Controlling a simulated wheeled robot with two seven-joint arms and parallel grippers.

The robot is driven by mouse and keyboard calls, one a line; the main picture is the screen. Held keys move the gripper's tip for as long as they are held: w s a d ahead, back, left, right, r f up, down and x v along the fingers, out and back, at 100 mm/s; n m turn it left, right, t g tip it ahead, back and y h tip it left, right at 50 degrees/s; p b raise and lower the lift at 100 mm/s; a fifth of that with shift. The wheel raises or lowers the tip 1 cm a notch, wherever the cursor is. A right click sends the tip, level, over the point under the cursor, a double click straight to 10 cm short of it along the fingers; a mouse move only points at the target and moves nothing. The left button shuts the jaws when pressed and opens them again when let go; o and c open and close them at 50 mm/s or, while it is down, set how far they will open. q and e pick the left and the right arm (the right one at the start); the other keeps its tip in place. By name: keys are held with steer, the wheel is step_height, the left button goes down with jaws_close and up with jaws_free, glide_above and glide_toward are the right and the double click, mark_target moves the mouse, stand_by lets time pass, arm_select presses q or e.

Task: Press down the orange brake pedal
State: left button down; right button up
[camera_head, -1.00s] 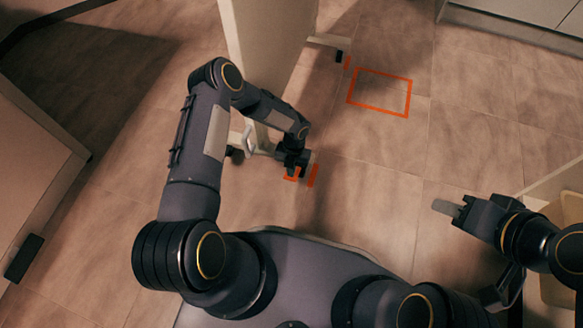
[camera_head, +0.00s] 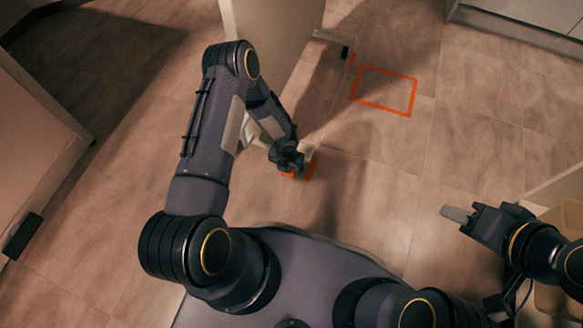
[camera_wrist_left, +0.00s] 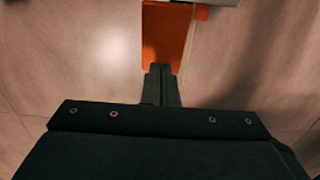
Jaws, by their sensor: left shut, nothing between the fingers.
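The orange brake pedal (camera_wrist_left: 166,38) shows as a flat orange plate in the left wrist view, at the foot of a pale stand. In the head view only a sliver of it (camera_head: 288,174) shows beside my left gripper (camera_head: 287,160), which hides the rest. My left gripper is shut and empty, fingers pointing down. In the left wrist view its fingertips (camera_wrist_left: 161,72) overlap the pedal's near end; I cannot tell whether they touch it. My right gripper (camera_head: 462,214) is at the right, away from the pedal, with a pale grey piece at its tip; its opening is unclear.
The pale upright panel of the stand (camera_head: 268,40) rises behind my left forearm. An orange strip (camera_head: 311,169) lies beside the pedal, and an orange square outline (camera_head: 384,90) marks clear floor. A beige bin (camera_head: 556,270) is at the right, a cabinet (camera_head: 25,150) at the left.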

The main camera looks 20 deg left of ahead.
arm_select(q)
steer(key=shift+r+p, duration=0.5)
steer(key=shift+r, duration=0.35)
arm_select(e)
steer(key=shift+r, duration=0.45)
